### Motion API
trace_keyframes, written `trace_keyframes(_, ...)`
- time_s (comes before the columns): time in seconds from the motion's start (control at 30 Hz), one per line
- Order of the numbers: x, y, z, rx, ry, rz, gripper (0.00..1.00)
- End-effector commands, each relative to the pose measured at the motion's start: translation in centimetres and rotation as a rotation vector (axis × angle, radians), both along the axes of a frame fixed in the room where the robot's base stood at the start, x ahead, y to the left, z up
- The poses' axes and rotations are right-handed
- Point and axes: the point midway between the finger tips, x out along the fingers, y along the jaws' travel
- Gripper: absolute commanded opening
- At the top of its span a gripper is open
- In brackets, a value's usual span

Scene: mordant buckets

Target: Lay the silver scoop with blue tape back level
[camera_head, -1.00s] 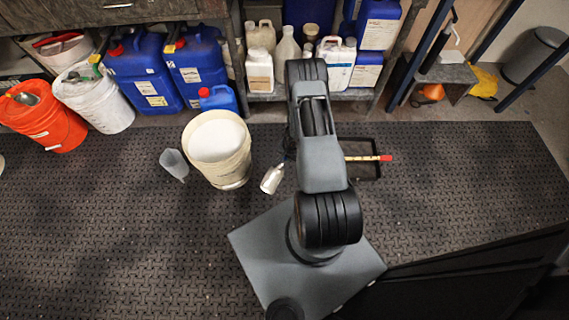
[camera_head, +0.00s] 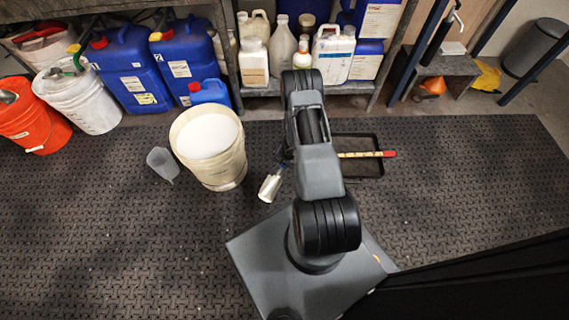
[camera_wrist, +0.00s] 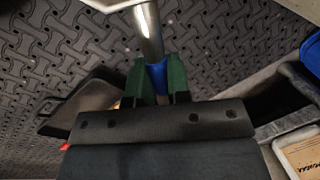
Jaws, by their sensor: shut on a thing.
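The silver scoop (camera_head: 270,188) shows right of the cream bucket in the head view, its bowl end toward the camera and tilted. In the wrist view its bare metal handle (camera_wrist: 149,32) runs up from the jaws, and part of its bowl shows at the top edge. My gripper (camera_wrist: 158,76) has green fingers closed on both sides of the blue tape (camera_wrist: 157,78) on the handle. In the head view my arm mostly hides the gripper. I cannot tell how far the scoop is above the mat.
A black tray (camera_head: 372,139) with a yellow, red-ended stick (camera_head: 367,154) lies right of my arm. Containers line the shelf behind. The front left mat (camera_head: 110,235) is clear.

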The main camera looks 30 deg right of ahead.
Motion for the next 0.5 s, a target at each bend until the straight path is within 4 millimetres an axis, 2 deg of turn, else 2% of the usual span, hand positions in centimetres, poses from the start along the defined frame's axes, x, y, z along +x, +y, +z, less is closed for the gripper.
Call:
trace_keyframes(0.03,0.0,0.0,-1.1,0.001,0.001,0.000,0.00)
trace_keyframes(0.5,0.0,0.0,-7.0,0.000,0.000,0.000,0.00)
